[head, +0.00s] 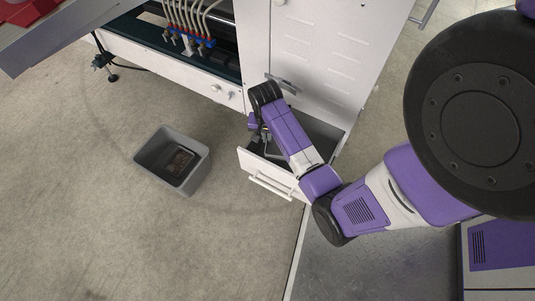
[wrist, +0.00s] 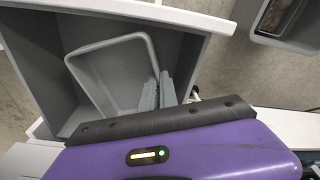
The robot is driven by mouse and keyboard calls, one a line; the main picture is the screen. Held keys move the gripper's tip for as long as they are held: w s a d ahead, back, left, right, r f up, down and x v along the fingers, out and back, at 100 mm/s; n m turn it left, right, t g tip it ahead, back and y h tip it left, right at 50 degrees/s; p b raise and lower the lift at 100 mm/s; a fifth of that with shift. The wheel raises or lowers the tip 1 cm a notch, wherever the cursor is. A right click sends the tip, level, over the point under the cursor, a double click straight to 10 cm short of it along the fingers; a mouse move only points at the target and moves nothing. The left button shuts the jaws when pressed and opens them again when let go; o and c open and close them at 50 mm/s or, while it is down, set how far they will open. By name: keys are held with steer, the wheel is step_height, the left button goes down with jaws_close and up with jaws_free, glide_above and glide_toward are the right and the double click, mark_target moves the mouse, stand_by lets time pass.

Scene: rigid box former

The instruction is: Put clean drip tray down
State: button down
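The clean drip tray is a light grey, shallow tray with a raised rim. In the wrist view the drip tray (wrist: 108,72) shows inside or just above the open drawer (wrist: 190,75), and looks turned at an angle to its walls. My gripper (wrist: 158,92) has its two grey fingers close together, one on each side of the tray's right rim, and looks shut on it. In the head view my gripper (head: 265,137) reaches down into the drawer (head: 268,172). My arm hides much of the tray there, and I cannot tell whether it touches the drawer floor.
A grey bin (head: 147,163) with a dark item (head: 181,162) inside stands on the floor left of the drawer; it also shows in the wrist view (wrist: 262,38). The white machine cabinet (head: 320,60) rises behind the drawer. Floor around the bin is clear.

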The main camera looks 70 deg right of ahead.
step_height(320, 180, down, 10)
steer(key=b, duration=0.4)
steer(key=shift+f, duration=0.25)
steer(key=shift+f, duration=0.2)
steer(key=c, duration=1.6)
jaws_free()
steer(key=shift+c, duration=0.2)
steer(key=r+p, duration=0.1)
steer(key=r, duration=0.3)
steer(key=a+r+p, duration=0.1)
steer(key=r+p, duration=0.1)
steer(key=r, duration=0.2)
steer(key=r+p, duration=0.2)
steer(key=r, duration=0.2)
steer(key=shift+s+a+r, duration=0.15)
steer(key=shift+a, duration=0.05)
